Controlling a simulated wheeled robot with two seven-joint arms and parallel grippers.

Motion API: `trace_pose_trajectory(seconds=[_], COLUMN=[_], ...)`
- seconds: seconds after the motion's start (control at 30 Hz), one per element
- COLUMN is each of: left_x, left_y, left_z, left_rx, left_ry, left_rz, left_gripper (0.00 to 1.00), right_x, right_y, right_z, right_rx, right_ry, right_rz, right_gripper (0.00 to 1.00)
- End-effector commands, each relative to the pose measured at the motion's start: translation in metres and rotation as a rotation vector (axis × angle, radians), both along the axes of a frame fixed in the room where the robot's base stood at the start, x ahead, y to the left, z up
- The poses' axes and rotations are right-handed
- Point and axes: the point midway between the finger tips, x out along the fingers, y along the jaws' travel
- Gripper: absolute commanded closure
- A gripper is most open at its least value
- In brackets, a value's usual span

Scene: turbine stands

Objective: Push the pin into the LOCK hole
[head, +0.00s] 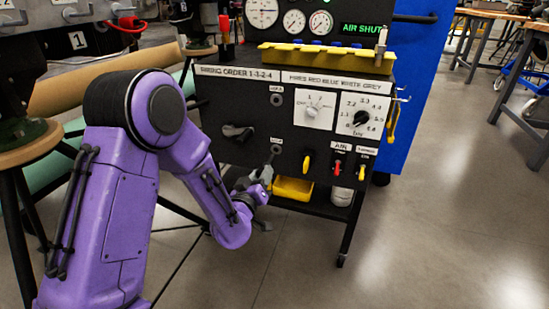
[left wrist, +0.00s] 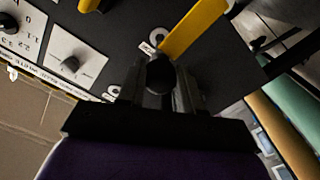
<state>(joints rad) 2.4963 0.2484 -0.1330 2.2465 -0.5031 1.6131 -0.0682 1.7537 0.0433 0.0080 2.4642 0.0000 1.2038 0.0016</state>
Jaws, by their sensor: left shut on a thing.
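The black control panel (head: 240,105) has two round holes on its left half, one above the other. The lower one is the LOCK hole (head: 276,150), with a small white label over it. My left gripper (head: 268,172) is just below and in front of this hole. In the left wrist view, its fingers (left wrist: 160,90) are shut on a dark, round-ended piece, the pin (left wrist: 160,73). The pin's tip is hidden, so I cannot tell whether it touches the hole. A yellow strip (left wrist: 195,28) shows beyond the fingers. My right gripper is not in view.
A black lever knob (head: 238,132) sits left of the hole. Yellow (head: 307,162) and red (head: 338,167) levers and a yellow bin (head: 293,188) are to the right and below. A blue cabinet (head: 415,80) stands behind.

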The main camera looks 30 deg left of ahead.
Motion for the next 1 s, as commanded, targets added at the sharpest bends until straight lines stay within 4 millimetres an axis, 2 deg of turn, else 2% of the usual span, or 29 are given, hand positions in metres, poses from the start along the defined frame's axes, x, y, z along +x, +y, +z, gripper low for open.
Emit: trace_pose_trajectory(seconds=[0.1, 0.17, 0.27, 0.3, 0.4, 0.5, 0.57, 0.63, 0.73, 1.0], left_x=[0.000, 0.001, 0.001, 0.000, -0.007, -0.014, -0.019, -0.024, -0.029, -0.005], left_y=[0.000, 0.001, 0.007, 0.010, 0.013, 0.012, 0.008, 0.003, -0.006, -0.001], left_z=[0.004, 0.016, 0.060, 0.082, 0.130, 0.165, 0.178, 0.187, 0.170, 0.170], left_rx=[0.000, 0.000, -0.004, -0.005, -0.008, -0.009, -0.009, -0.008, -0.006, -0.001], left_ry=[-0.001, -0.003, -0.006, -0.007, -0.005, -0.002, -0.002, -0.001, 0.002, -0.001], left_rz=[0.000, 0.001, 0.021, 0.032, 0.049, 0.050, 0.045, 0.033, 0.004, 0.000], left_gripper=[1.00, 1.00, 1.00, 1.00, 1.00, 1.00, 1.00, 1.00, 1.00, 1.00], right_x=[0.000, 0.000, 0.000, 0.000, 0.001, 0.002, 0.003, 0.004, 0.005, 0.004], right_y=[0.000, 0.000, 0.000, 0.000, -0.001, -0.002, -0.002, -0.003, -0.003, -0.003], right_z=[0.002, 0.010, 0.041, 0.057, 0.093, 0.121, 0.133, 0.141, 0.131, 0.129], right_rx=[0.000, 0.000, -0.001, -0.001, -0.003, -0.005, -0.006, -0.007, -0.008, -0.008], right_ry=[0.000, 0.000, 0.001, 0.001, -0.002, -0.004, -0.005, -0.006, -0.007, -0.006], right_rz=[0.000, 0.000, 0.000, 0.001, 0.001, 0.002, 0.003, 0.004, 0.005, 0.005], right_gripper=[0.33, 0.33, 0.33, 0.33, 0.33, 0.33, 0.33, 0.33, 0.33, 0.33])
